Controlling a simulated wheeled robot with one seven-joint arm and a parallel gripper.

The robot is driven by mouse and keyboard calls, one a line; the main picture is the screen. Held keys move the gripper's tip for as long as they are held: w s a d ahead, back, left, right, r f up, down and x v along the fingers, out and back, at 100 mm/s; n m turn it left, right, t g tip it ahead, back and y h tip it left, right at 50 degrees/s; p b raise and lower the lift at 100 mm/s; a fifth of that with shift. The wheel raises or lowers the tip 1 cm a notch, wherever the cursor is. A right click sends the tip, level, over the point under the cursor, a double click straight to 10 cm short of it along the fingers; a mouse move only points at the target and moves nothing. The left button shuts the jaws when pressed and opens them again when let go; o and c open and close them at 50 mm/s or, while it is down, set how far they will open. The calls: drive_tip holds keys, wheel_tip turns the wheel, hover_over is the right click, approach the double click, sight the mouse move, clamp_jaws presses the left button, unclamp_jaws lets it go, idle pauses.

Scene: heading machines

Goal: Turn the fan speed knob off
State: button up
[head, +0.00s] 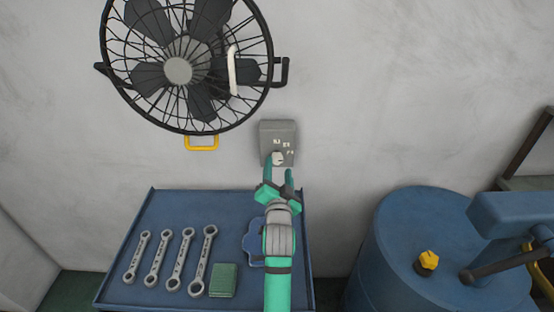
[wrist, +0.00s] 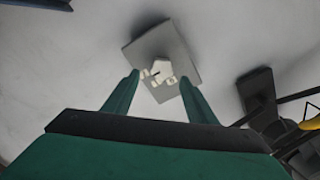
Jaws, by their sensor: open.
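The fan speed knob (head: 277,158) is a small pale knob on a grey wall box (head: 278,130) below and right of the fan. My green gripper (head: 279,171) is open just below the knob in the head view, with its fingertips close to it. In the wrist view the knob (wrist: 160,71) shows between and beyond the two fingertips (wrist: 159,82), on the face of the box (wrist: 170,45). Whether the fingers touch the knob I cannot tell. Small pale marks on the box are too small to read.
A black caged wall fan (head: 178,71) hangs at upper left, with a yellow handle (head: 201,143) below it. A blue tray (head: 170,207) beneath holds several wrenches (head: 180,262) and a green block (head: 223,281). A blue drum (head: 400,240) stands right. The wall around the box is clear.

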sight(278, 159)
drive_tip(key=shift+w+a, duration=0.15)
drive_tip(key=shift+w, duration=2.65)
drive_tip(key=c, duration=1.1)
